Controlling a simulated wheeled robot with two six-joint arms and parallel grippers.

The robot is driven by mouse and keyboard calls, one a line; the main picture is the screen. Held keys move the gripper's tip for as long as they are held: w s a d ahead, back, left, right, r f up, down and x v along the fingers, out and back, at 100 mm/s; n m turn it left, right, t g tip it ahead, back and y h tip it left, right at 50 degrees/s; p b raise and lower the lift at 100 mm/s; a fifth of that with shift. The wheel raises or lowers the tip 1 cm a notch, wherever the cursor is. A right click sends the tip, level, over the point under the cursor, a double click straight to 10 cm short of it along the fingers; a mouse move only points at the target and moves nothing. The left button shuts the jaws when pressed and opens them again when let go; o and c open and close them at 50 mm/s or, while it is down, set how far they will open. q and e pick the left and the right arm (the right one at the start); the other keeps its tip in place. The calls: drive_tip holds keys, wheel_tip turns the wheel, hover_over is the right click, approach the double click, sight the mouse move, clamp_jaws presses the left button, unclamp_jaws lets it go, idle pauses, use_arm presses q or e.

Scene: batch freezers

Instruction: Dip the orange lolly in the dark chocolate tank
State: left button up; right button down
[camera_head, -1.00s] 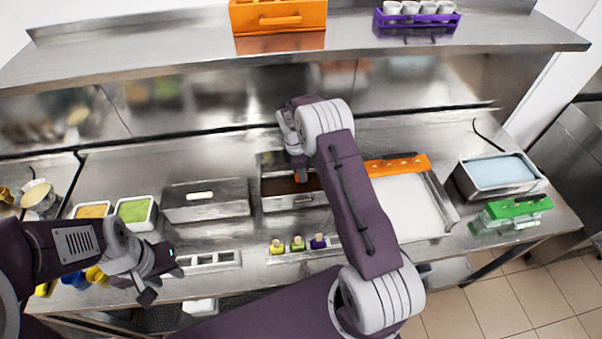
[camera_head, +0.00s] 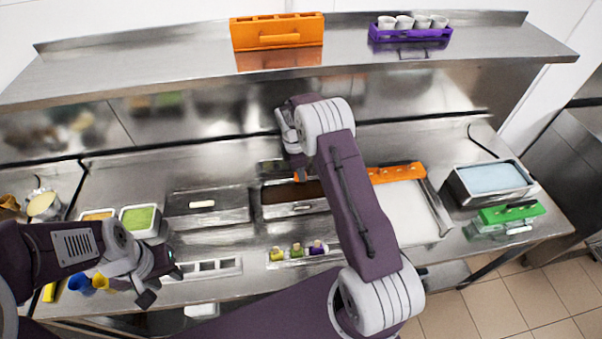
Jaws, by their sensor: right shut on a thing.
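The dark chocolate tank (camera_head: 296,209) is an open steel bin at the middle of the counter, with dark brown chocolate in it. My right gripper (camera_head: 299,171) points down over its back part, shut on the orange lolly (camera_head: 299,178). My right arm hides the tank's right end. My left gripper (camera_head: 160,282) is open and empty above the counter's front left edge.
A lidded steel bin (camera_head: 207,206) stands left of the tank, near a green-filled bin (camera_head: 140,219). Coloured lolly moulds (camera_head: 297,250) stand in front. A white tray (camera_head: 408,208) and blue-filled bin (camera_head: 491,178) are to the right. A shelf (camera_head: 180,66) overhangs the back.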

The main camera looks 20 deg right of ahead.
drive_tip(key=shift+f, duration=0.1)
idle(0.3)
drive_tip(key=shift+s+a, duration=0.45)
drive_tip(key=shift+s, duration=0.4)
drive_tip(key=shift+f, duration=0.2)
idle(0.5)
drive_tip(key=shift+f+b, duration=2.6)
drive_tip(key=shift+f, duration=1.25)
drive_tip(key=shift+r, duration=0.1)
wheel_tip(320, 180, up, 8)
drive_tip(key=p, duration=0.6)
idle(0.5)
